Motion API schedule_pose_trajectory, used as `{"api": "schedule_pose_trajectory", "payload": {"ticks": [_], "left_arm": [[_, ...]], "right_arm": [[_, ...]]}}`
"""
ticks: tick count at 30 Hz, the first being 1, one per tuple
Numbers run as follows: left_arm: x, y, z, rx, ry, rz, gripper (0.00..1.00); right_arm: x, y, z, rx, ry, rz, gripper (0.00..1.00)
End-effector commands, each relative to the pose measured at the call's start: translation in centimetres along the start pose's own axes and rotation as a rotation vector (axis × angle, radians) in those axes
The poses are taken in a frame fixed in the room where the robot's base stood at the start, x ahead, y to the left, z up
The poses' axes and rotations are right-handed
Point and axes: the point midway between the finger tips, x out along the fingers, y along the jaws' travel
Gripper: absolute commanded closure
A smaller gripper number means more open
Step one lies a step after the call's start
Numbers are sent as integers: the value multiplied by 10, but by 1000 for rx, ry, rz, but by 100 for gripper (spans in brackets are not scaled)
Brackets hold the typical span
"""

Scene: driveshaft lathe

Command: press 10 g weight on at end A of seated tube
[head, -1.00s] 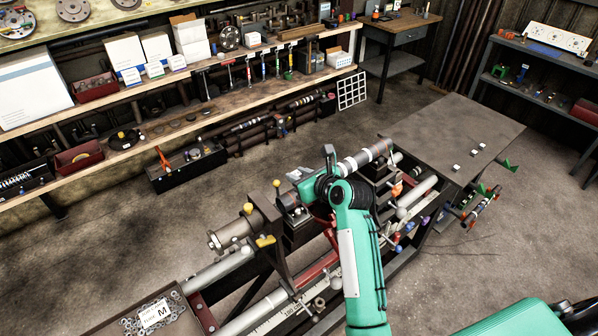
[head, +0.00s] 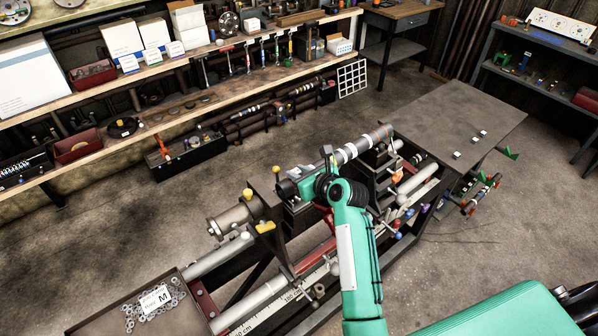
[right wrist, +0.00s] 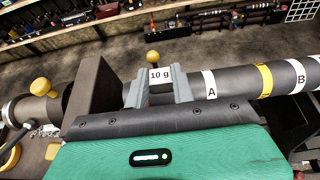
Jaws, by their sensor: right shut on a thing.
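The 10 g weight (right wrist: 160,74), with a white label, sits between the two grey jaws of my right gripper (right wrist: 158,88). The gripper is shut on it. In the head view the right gripper (head: 300,178) is at the near left end of the tube (head: 362,145). The dark tube (right wrist: 235,80) lies just right of the jaws in the right wrist view, with white bands marked A and B and a yellow band between them. End A faces the gripper. The jaws hide the tube's tip, so I cannot tell whether the weight touches it. My left gripper is out of view.
A dark upright plate (right wrist: 92,88) stands close left of the jaws, with a yellow knob (right wrist: 42,87) beyond it. A tray of washers (head: 150,300) is at the bottom left. A grey tabletop (head: 460,120) is mostly bare. A long wooden shelf (head: 130,72) runs behind.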

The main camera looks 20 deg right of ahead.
Motion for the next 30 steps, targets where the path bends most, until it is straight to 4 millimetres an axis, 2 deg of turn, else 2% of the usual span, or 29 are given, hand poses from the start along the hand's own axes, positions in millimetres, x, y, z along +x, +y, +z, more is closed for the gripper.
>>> {"api": "schedule_pose_trajectory", "payload": {"ticks": [23, 24, 27, 30], "left_arm": [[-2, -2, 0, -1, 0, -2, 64], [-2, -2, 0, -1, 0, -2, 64], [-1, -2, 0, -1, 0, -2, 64], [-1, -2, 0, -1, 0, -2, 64]], "right_arm": [[3, 2, -6, 3, 2, 2, 97], [3, 2, -6, 3, 2, 3, 72], [3, 2, -6, 4, 2, 3, 52], [3, 3, -6, 5, 1, 4, 50]]}}
